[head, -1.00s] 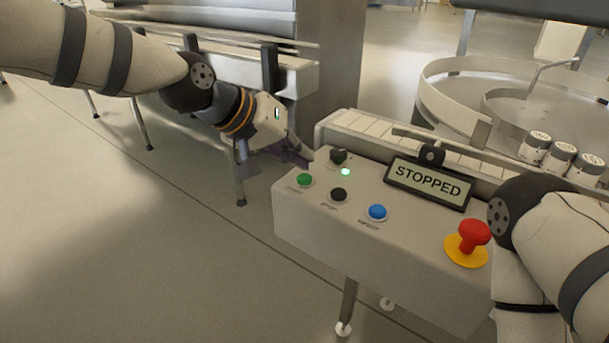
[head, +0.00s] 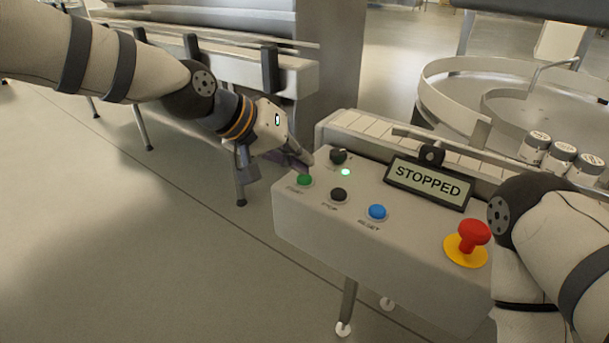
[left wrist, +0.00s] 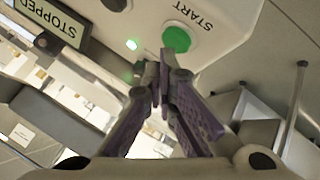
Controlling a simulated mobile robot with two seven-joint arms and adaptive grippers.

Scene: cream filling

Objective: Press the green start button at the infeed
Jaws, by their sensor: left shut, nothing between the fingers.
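The green start button (head: 304,180) is at the left end of the top of a grey control box (head: 400,265). It also shows in the left wrist view (left wrist: 176,39), beside the word START. My left gripper (head: 308,172) is shut and empty, its fingertips just above and behind the button in the head view. In the left wrist view the closed fingertips (left wrist: 163,55) point toward the button's edge; I cannot tell whether they touch it. The display (head: 428,184) reads STOPPED. My right gripper is not in view; only my right arm shows.
A black stop button (head: 338,194), a blue reset button (head: 377,212), a black selector knob (head: 338,157) and a red emergency stop (head: 474,234) share the box. A small green lamp (head: 345,172) is lit. A conveyor (head: 370,126) and several jars (head: 562,157) stand behind.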

